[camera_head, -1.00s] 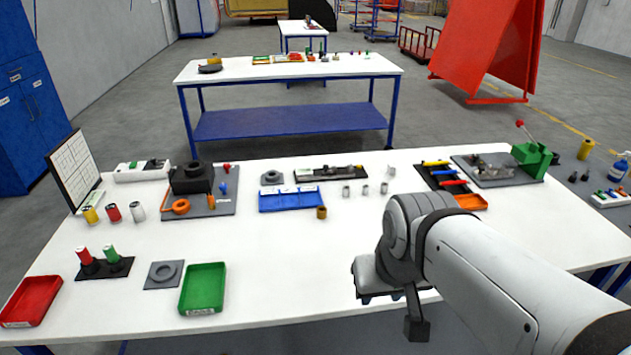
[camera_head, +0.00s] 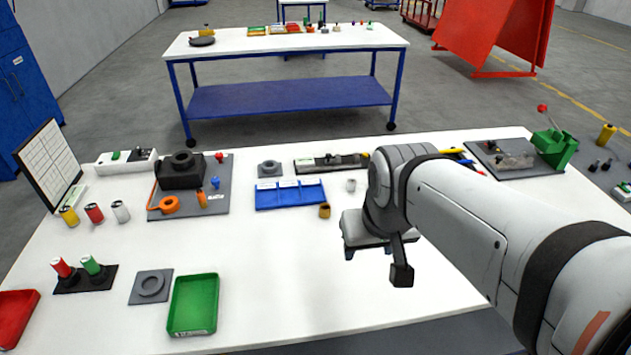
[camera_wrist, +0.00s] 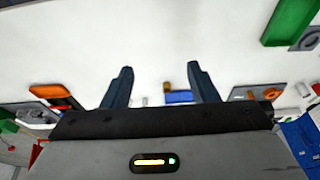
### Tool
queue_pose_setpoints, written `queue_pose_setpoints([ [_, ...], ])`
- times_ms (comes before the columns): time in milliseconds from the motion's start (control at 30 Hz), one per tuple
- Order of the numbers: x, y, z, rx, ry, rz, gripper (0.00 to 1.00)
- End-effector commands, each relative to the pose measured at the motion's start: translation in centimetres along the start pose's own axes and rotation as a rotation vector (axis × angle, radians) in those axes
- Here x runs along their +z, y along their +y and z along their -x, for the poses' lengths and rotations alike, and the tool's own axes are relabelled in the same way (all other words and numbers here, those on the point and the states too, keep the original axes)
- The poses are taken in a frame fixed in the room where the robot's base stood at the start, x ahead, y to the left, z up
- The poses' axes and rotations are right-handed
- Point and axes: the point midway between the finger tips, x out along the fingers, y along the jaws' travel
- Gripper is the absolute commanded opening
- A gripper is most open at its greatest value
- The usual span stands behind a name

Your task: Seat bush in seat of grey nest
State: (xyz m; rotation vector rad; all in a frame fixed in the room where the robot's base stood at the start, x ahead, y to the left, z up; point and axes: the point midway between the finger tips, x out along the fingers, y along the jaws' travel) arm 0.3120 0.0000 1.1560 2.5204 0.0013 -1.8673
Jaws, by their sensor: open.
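A small brass-brown bush (camera_head: 325,210) stands upright on the white table, in front of the blue tray (camera_head: 290,196). In the wrist view the bush (camera_wrist: 167,87) shows far off between my fingers. A grey square nest with a round ring seat (camera_head: 151,286) lies at the front left of the table, its seat looking empty. A smaller grey block with a round opening (camera_head: 270,169) lies behind the blue tray; I cannot tell which is the named nest. My gripper (camera_head: 368,251) is open and empty above the table, right of the bush; its fingers (camera_wrist: 161,82) are wide apart.
A green tray (camera_head: 193,304) lies right of the ring nest, and a stand with red and green cylinders (camera_head: 84,277) left of it. A grey board with a black block (camera_head: 190,186) is at the back left. The middle of the table is clear.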

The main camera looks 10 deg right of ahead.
Motion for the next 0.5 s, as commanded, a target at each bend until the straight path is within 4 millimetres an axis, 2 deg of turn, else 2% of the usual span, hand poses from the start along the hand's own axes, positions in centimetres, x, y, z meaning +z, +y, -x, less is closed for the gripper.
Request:
queue_pose_setpoints([
  [167, -5.8, -0.4, -2.0, -0.003, -0.012, 0.007, 0.57],
  [267, -9.8, -0.5, -4.0, -0.002, -0.016, 0.005, 0.57],
  [367, -13.7, -0.5, -6.7, -0.002, -0.017, 0.004, 0.57],
  [500, -18.6, -0.6, -11.3, -0.003, -0.020, 0.002, 0.57],
])
